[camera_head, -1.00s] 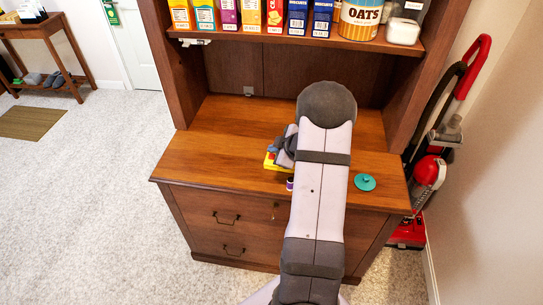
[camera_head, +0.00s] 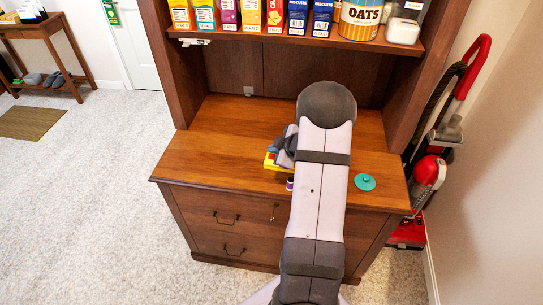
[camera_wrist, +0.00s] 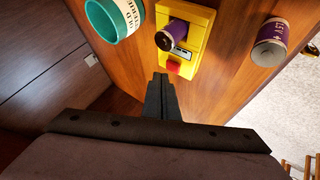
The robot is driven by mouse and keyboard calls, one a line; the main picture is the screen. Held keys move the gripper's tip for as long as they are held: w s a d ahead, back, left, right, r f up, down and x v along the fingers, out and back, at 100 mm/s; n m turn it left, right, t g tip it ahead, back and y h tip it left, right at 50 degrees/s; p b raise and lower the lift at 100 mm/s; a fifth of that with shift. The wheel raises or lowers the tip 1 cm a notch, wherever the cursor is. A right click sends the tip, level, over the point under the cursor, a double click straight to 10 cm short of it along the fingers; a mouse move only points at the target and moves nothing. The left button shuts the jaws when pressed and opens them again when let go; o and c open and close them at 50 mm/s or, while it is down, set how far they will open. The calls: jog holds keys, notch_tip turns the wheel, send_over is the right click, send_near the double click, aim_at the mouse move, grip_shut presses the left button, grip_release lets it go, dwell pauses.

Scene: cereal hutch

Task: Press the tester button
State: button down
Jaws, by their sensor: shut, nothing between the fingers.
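The yellow tester (camera_wrist: 196,38) lies on the wooden counter in the wrist view. Its red button (camera_wrist: 174,67) is on the end nearest my fingers. A purple battery (camera_wrist: 172,34) sits on the tester beside a small display (camera_wrist: 181,53). My gripper (camera_wrist: 161,78) is shut and empty, its tips just short of the red button in the picture; I cannot tell whether they touch it. In the head view a yellow edge of the tester (camera_head: 270,162) shows left of my arm, which hides the rest and the fingers.
A teal cup (camera_wrist: 98,17) with a printed label stands left of the tester in the wrist view. A second purple battery (camera_wrist: 270,42) stands to the right. Cereal boxes (camera_head: 251,13) and an oats tub (camera_head: 360,18) fill the shelf above.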

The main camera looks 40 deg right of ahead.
jog(key=shift+f+b, duration=0.4)
jog(key=shift+f, duration=0.4)
dwell(0.9)
jog(key=shift+r+p, duration=0.85)
jog(key=shift+p, duration=0.1)
notch_tip(320, 180, up, 5)
jog(key=p, duration=0.5)
dwell(0.8)
